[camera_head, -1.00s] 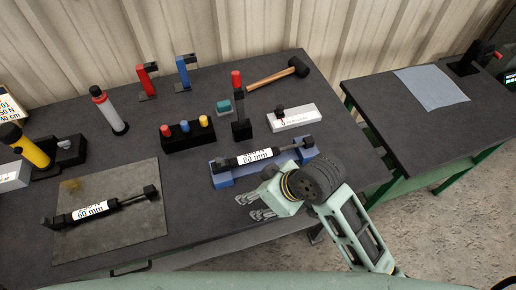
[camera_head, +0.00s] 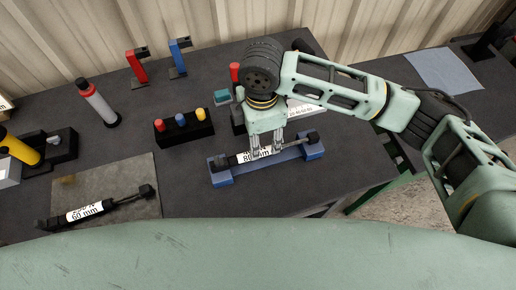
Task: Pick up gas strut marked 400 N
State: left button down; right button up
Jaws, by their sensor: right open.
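A black gas strut with a white label (camera_head: 230,161) lies in a blue cradle (camera_head: 222,181) near the middle of the table. Its label shows "80 mm"; the force line is partly hidden by my fingers and cannot be read. My right gripper (camera_head: 266,152) is open and points down over this strut, its fingers at the label. Whether they touch it I cannot tell. A second black strut (camera_head: 122,201) lies on a grey mat (camera_head: 128,173) at the left; its label shows "60 mm" and an unclear force line. My left gripper is not in view.
A black block with red, blue and yellow knobs (camera_head: 185,134) stands left of the cradle. A red clamp (camera_head: 137,68), a blue clamp (camera_head: 178,58) and a grey cylinder with a red band (camera_head: 98,102) stand behind. A second table with a blue cloth (camera_head: 443,70) is at right.

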aim_at(261, 151)
jog(key=shift+s+f, duration=0.1)
jog(key=shift+f, duration=0.4)
notch_tip(261, 151, down, 4)
jog(key=shift+f+p, duration=0.25)
jog(key=shift+p, duration=0.8)
jog(key=shift+f, duration=0.25)
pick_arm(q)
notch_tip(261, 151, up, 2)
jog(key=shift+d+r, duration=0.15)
pick_arm(e)
jog(key=shift+c, duration=0.6)
grip_shut()
